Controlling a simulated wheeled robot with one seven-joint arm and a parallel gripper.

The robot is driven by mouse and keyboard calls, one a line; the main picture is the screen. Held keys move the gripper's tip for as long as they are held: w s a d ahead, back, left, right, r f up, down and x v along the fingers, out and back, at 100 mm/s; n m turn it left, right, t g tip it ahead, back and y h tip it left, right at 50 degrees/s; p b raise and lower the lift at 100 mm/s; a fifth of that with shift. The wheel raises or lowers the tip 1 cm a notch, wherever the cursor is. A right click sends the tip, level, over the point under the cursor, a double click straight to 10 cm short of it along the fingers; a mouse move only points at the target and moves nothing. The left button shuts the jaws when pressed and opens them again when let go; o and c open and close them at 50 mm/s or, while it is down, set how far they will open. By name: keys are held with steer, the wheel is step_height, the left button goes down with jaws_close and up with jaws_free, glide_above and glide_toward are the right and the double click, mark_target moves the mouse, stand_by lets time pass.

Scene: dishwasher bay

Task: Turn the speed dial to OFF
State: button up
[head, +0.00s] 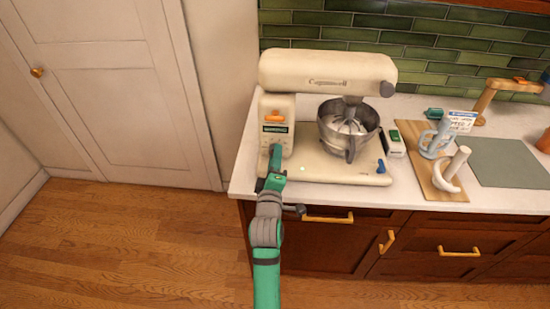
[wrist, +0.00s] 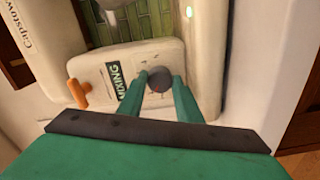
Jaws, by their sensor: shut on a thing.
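A cream stand mixer (head: 325,68) stands on the counter. On its column, a panel carries an orange lever (head: 274,117) and a dark green label (head: 275,128). The label reads MIXING in the wrist view (wrist: 117,82). The round dark grey speed dial (wrist: 158,86) sits beside the label, with small red marks below it. My gripper (head: 275,152) reaches the panel from the front. In the wrist view its two green fingers are shut on the dial's sides. My gripper hides the dial in the head view. The dial's setting is too small to read.
A steel bowl (head: 348,128) sits under the mixer head. A blue knob (head: 381,166) is on the mixer's base. A wooden board (head: 432,170) with mixer attachments lies to the right. The counter's front edge and drawer handles are close to my arm.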

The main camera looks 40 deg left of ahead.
steer(key=n, duration=0.6)
steer(key=shift+a+n, duration=0.1)
steer(key=shift+n, duration=0.3)
steer(key=shift+s, duration=0.1)
stand_by(0.3)
steer(key=o, duration=1)
steer(key=shift+o, duration=0.2)
